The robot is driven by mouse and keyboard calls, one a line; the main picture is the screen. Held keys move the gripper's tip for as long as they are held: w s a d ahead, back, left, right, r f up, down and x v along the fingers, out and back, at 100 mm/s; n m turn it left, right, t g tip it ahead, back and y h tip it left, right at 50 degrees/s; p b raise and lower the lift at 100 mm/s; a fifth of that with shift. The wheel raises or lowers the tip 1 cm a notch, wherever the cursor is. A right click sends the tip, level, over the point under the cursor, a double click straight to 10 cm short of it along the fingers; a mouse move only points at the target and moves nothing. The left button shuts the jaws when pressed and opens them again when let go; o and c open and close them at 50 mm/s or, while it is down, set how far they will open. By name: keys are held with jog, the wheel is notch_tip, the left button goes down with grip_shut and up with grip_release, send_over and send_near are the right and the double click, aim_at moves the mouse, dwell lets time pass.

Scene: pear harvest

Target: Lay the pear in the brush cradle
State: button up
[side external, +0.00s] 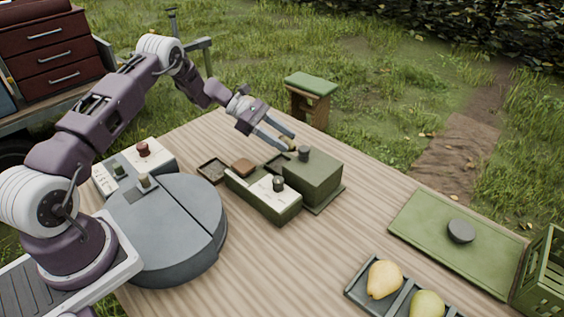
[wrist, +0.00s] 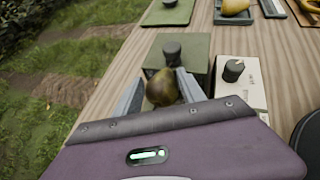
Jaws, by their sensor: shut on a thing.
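My gripper (side external: 283,140) is shut on a brownish pear (wrist: 162,88). In the side view only a small part of this pear (side external: 289,142) shows between the fingers. In the wrist view it sits between the two grey fingers, in front of a green box with a dark knob. The gripper is above the far side of that green box (side external: 322,180), and the pear appears clear of it. I cannot tell for certain which fixture is the brush cradle. Two yellowish pears (side external: 384,279) lie in a dark divided tray (side external: 358,293) at the lower right.
A green box with a cream top and knob (side external: 262,196) adjoins the green box. A round grey unit (side external: 165,235) stands left. A green board (side external: 445,240) bears a dark disc. The front middle tabletop is clear.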

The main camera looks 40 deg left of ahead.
notch_tip(320, 180, down, 6)
jog(key=shift+f, duration=0.25)
jog(key=shift+f, duration=0.1)
jog(key=o, duration=1.4)
jog(key=shift+a, duration=0.1)
